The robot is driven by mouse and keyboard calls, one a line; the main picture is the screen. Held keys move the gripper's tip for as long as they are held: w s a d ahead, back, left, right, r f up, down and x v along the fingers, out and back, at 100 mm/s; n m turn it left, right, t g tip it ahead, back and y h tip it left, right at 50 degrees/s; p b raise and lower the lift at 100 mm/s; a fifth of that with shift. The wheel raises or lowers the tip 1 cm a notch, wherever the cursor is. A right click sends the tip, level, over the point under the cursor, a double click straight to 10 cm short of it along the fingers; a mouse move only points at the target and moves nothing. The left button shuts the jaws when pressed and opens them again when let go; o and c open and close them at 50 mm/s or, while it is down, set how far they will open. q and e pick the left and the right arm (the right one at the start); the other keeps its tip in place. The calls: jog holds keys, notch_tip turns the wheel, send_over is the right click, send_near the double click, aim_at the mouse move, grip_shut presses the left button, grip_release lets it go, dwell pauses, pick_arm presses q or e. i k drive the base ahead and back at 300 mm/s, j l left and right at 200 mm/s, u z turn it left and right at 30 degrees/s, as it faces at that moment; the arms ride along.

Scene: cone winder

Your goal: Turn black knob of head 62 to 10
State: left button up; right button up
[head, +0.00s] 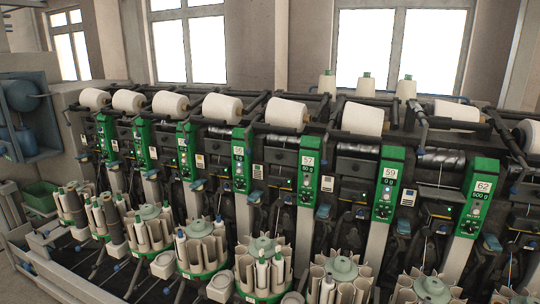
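The green panel of head 62 (481,181) is at the right side of the head view. It carries a white label with 62 and a line that seems to read 500 g. Below the label are small lights and controls, with a dark knob (468,228) near the panel's lower end. The knob is too small to read its setting or scale. Neither of my grippers is in the head view.
Similar green panels stand to the left, among them head 59 (389,182) and head 57 (308,170). White yarn cones (362,118) sit along the top on black arms. Round bobbin magazines (340,269) stand in front, below the panels.

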aim_at(470, 228)
jog(key=z, duration=1.35)
